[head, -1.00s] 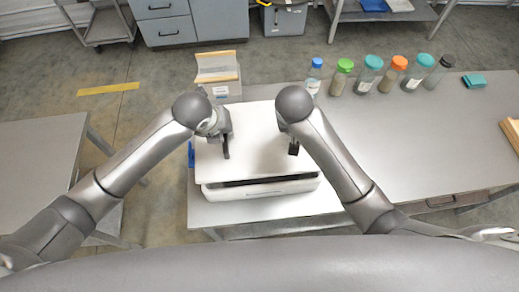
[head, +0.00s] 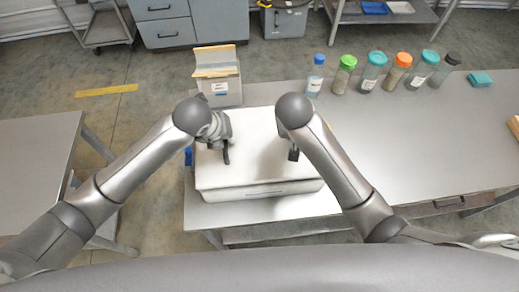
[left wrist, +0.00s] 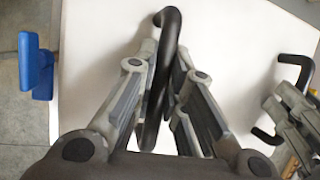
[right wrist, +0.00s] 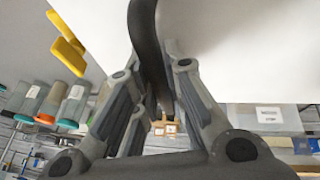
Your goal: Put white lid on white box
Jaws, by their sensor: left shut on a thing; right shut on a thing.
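The white lid (head: 258,150) lies over the white box (head: 262,190) at the table's front left, with its front edge down close against the box front. Two dark handles stand on the lid. My left gripper (head: 226,152) is shut on the left handle, which shows between its fingers in the left wrist view (left wrist: 160,85). My right gripper (head: 293,150) is shut on the right handle, which shows in the right wrist view (right wrist: 146,45). The arms partly hide the lid's far part, so I cannot tell how it sits there.
Several capped bottles (head: 371,72) stand along the table's back edge, with a small teal box (head: 479,79) to their right. A grey container (head: 218,80) stands behind the box. A blue clip (left wrist: 36,66) and a yellow clip (right wrist: 67,44) flank the box.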

